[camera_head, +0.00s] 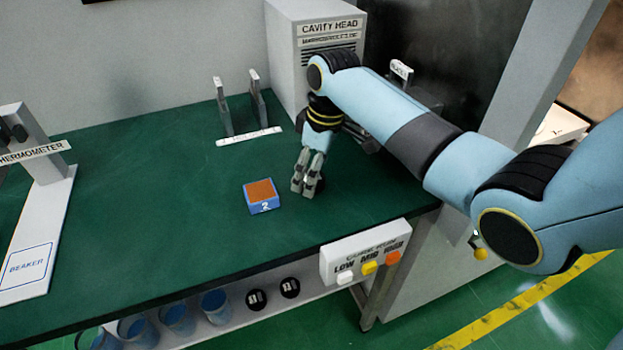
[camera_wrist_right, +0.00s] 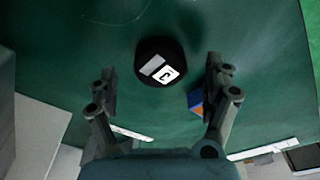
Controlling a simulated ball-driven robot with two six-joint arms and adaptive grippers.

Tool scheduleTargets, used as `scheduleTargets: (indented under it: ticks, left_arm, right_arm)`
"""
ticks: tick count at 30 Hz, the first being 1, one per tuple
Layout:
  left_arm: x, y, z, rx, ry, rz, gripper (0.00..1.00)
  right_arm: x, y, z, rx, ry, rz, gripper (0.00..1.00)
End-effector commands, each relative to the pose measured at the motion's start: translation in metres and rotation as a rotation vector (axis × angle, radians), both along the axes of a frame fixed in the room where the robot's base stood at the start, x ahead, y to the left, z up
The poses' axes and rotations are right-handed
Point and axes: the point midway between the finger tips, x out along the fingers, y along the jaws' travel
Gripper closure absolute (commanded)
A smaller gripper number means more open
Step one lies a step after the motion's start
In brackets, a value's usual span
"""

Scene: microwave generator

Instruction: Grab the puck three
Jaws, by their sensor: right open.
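A round black puck with a white label (camera_wrist_right: 160,62) lies on the green table in the right wrist view. The mark on the label looks like a 3 seen turned around. In the head view it is mostly hidden behind my right gripper (camera_head: 306,184), with only a dark edge showing. The right gripper is open and points down at the table, its two fingers on either side of the puck in the wrist view and apart from it. My left gripper is not in view.
A blue block with an orange top (camera_head: 262,195) sits just left of the right gripper. The cavity head box (camera_head: 300,60) and an upright holder (camera_head: 250,138) stand behind. A button panel (camera_head: 366,253) is at the front edge. Two black pucks (camera_head: 257,299) lie on a lower shelf.

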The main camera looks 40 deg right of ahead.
Motion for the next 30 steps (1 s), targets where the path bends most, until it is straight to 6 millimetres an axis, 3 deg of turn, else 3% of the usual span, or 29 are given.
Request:
scheduleTargets:
  ticks: [4,11,26,30]
  left_arm:
    - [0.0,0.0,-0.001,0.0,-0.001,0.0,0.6]
    - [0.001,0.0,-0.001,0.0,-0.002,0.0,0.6]
    - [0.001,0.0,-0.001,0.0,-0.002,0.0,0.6]
    - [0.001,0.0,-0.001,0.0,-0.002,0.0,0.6]
  right_arm:
    - [0.002,0.002,-0.017,0.0,0.0,-0.001,0.16]
    - [0.003,0.002,-0.019,0.0,-0.001,0.0,0.16]
    - [0.003,0.002,-0.019,0.0,-0.001,0.0,0.78]
    - [0.003,0.002,-0.019,0.0,-0.001,0.0,0.78]
